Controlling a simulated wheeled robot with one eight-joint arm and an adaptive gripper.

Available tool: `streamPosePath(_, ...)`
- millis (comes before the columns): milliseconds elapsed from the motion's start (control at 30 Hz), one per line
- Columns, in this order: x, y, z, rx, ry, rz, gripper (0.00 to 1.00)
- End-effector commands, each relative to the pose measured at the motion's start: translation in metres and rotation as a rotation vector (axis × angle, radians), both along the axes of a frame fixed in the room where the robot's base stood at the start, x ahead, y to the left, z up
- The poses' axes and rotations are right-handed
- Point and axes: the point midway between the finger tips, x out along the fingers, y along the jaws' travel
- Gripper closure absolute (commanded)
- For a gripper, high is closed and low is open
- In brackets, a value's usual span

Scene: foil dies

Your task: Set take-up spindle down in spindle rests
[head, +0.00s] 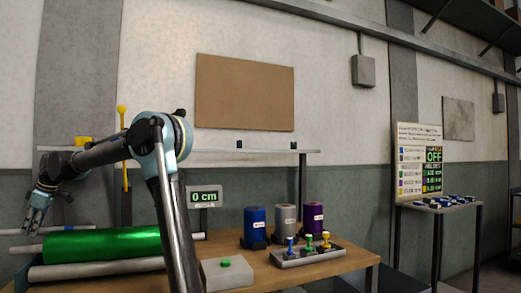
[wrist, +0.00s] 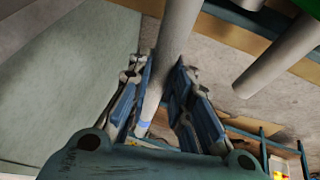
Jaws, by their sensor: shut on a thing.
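My gripper (head: 36,220) is at the far left in the head view, pointing down beside the green roll. In the wrist view my gripper (wrist: 160,95) has its blue-padded fingers on either side of a grey rod (wrist: 177,30), seemingly the take-up spindle, and is shut on it. The rod runs down between the fingers, with a blue band (wrist: 143,125) lower down. In the head view a thin pale rod (head: 15,231) shows at the fingertips; its left end is cut off by the frame. I cannot make out the spindle rests for certain.
A green foil roll (head: 105,243) and a pale roller (head: 95,269) lie at the bench's left. Blue, grey and purple rolls (head: 285,218), a tray of stamps (head: 308,254), a box with a green button (head: 226,274) and a "0 cm" display (head: 204,197) stand rightward.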

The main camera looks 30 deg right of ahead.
Motion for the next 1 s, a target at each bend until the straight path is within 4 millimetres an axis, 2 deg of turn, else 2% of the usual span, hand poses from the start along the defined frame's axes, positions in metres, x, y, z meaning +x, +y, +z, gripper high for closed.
streamPosePath(267,0.000,0.000,0.004,0.000,0.000,0.000,1.00)
streamPosePath(767,0.000,0.000,0.030,0.000,0.000,0.000,1.00)
streamPosePath(1000,-0.016,0.000,0.034,0.000,0.000,0.001,1.00)
